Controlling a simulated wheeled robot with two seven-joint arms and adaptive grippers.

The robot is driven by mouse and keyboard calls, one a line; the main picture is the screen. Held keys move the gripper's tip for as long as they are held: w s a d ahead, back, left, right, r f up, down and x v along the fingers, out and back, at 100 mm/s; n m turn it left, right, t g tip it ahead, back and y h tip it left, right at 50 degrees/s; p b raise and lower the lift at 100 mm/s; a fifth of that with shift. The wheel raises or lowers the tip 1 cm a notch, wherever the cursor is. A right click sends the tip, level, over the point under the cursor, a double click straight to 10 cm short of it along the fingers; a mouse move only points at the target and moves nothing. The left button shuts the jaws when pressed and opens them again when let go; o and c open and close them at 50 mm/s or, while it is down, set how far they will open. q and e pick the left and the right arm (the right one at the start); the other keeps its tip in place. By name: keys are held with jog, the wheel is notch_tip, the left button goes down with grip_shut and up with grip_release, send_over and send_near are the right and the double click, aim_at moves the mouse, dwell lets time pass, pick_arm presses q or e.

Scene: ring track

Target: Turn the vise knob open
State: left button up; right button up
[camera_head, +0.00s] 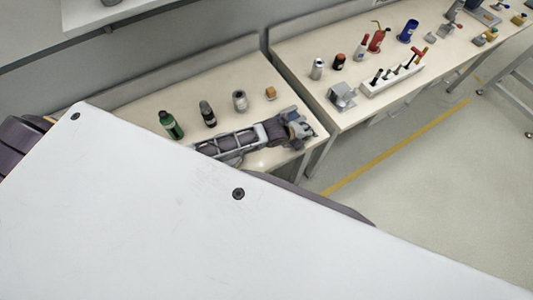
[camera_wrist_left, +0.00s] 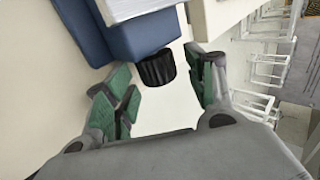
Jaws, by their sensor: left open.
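A black ribbed knob (camera_wrist_left: 157,68) sticks out from a blue vise body (camera_wrist_left: 145,35) in the left wrist view. A pale block (camera_wrist_left: 132,8) shows at the top, next to the blue body. My left gripper (camera_wrist_left: 162,92) is open, with a green-padded finger on each side of the knob's end and a gap on both sides. In the head view my left gripper (camera_head: 300,129) is over the right end of the near bench. I cannot pick out the knob in the head view. My right gripper is not in view.
On the near bench (camera_head: 160,104), a green bottle (camera_head: 171,125), a dark bottle (camera_head: 208,114), a grey can (camera_head: 240,101) and an orange-brown block (camera_head: 271,93) stand behind my arm. A second bench (camera_head: 308,48) holds a grey metal block (camera_head: 342,97) and a tool rack (camera_head: 392,80).

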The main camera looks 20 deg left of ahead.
pick_arm(q)
jog(key=shift+r+g+y+p, duration=0.15)
jog(key=shift+g+y+p, duration=0.2)
jog(key=shift+g, duration=0.15)
